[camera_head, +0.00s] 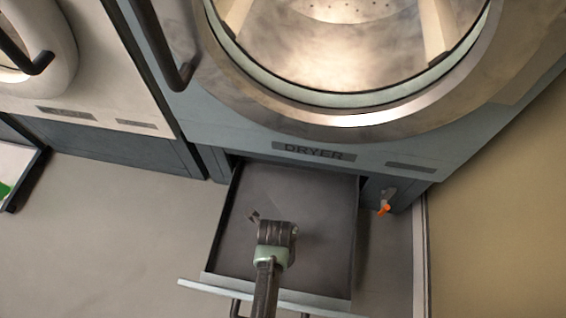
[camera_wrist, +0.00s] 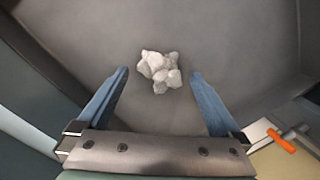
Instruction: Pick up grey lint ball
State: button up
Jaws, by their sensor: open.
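The grey lint ball (camera_wrist: 160,70) is a pale, lumpy clump on the floor of the open drawer, seen in the wrist view. It lies just beyond and between the two blue fingertips of my gripper (camera_wrist: 160,76), which is open and empty. The fingers do not appear to touch it. In the head view my gripper (camera_head: 256,217) is over the open drawer (camera_head: 318,215) under the dryer, and the lint ball cannot be made out there; my wrist seems to hide it.
The dryer (camera_head: 340,162) with its round glass door stands above the drawer. The drawer's front edge (camera_head: 325,300) and side walls surround my gripper. An orange-handled valve (camera_head: 384,208) is right of the drawer. Another machine (camera_head: 90,85) stands at left. Open floor (camera_head: 110,240) lies left of the drawer.

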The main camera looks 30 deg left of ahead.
notch_tip(320, 180, down, 3)
jog(key=shift+w+a+r+b, duration=0.1)
jog(key=shift+w+b, duration=0.05)
jog(key=shift+b, duration=0.65)
jog(key=shift+r, duration=0.1)
jog(key=c, duration=1.1)
